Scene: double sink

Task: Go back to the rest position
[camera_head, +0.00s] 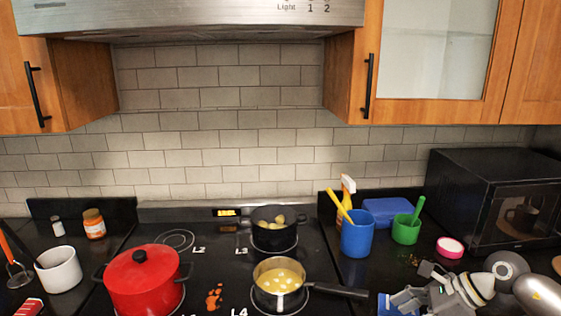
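My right gripper (414,284) comes in at the lower right, low over the counter right of the stove. Its fingers look spread apart, with nothing clearly between them. A small blue thing (384,307) shows by the lower finger, cut off by the bottom edge; I cannot tell what it is. My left gripper is not in view.
A red lidded pot (143,283), a dark pot (274,237) and a pan of yellow food (279,283) stand on the stove. The pan's handle (340,291) points toward my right gripper. A blue cup (356,235), green cup (405,230) and microwave (480,190) stand behind the gripper.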

